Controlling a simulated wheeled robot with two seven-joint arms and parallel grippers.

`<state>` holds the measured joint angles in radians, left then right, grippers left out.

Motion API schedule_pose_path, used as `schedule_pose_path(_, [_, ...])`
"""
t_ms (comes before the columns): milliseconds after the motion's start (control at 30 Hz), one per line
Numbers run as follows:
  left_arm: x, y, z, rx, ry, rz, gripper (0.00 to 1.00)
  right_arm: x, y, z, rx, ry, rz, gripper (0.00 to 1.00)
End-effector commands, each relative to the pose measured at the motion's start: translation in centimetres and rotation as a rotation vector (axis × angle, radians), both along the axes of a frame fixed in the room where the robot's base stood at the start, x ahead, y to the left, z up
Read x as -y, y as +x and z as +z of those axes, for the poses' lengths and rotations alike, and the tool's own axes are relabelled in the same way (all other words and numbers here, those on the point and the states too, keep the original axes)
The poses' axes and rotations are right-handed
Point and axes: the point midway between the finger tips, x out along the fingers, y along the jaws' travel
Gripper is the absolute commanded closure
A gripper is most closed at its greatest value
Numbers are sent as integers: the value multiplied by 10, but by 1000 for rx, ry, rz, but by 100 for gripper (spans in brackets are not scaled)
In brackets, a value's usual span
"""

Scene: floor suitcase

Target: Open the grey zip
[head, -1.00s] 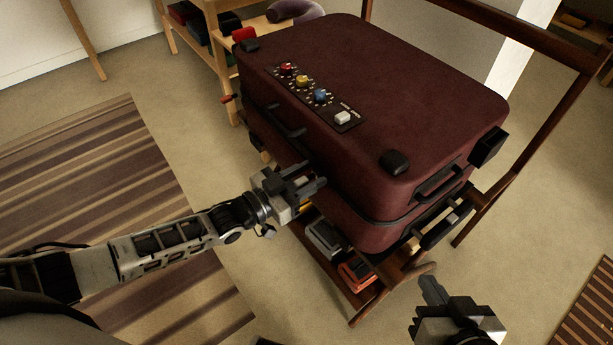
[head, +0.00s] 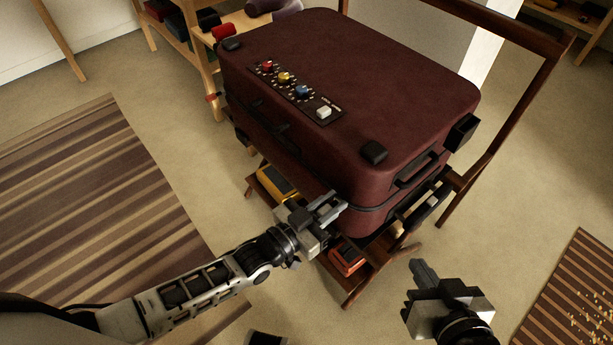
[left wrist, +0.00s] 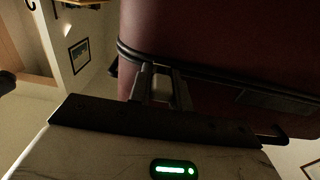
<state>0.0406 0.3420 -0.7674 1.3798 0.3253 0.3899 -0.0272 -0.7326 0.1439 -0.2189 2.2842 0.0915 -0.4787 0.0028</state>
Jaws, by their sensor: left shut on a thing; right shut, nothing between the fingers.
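The dark red suitcase (head: 345,85) stands closed on a wooden rack, with a dark seam running around its side. My left gripper (head: 332,206) is at the suitcase's near corner, at seam height. In the left wrist view its fingers (left wrist: 160,88) are shut on a small grey piece, the grey zip's pull (left wrist: 163,92), right at the black seam line (left wrist: 200,78). The fingers hide the pull in the head view. My right gripper (head: 421,270) is shut and empty, apart from the suitcase, over the floor at the lower right.
The suitcase top carries a panel with red, yellow and blue knobs and a white switch (head: 323,112). Black corner pieces and handles (head: 415,168) stick out. Yellow (head: 278,184) and red (head: 347,256) items lie below on the wooden rack (head: 372,268). A striped rug (head: 90,200) lies left.

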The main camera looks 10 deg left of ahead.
Motion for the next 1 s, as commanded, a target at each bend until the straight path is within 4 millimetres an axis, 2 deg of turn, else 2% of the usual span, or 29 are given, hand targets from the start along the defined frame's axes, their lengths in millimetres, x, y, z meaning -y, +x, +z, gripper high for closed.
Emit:
schedule_pose_path(33, [9, -8, 1, -5, -3, -1, 100, 0, 0, 1, -7, 3, -3, 100])
schedule_pose_path(133, [18, -15, 1, -4, -2, 1, 100, -1, -1, -3, -19, 3, -6, 100])
schedule_pose_path(500, [23, -19, -1, -2, 2, -5, 100, 0, 6, -1, -5, 3, -5, 100])
schedule_pose_path(533, [23, -19, -1, -2, 2, -5, 72, 0, 5, -1, -4, 2, -5, 100])
schedule_pose_path(567, [23, -19, -1, -3, 1, -5, 64, 0, 6, 0, -4, 2, -5, 100])
schedule_pose_path(600, [23, -19, -1, -3, 1, -4, 60, 0, 6, 0, -3, 2, -5, 100])
schedule_pose_path(1000, [15, -20, 0, -3, 3, -1, 60, 0, 4, 2, -6, -1, -1, 100])
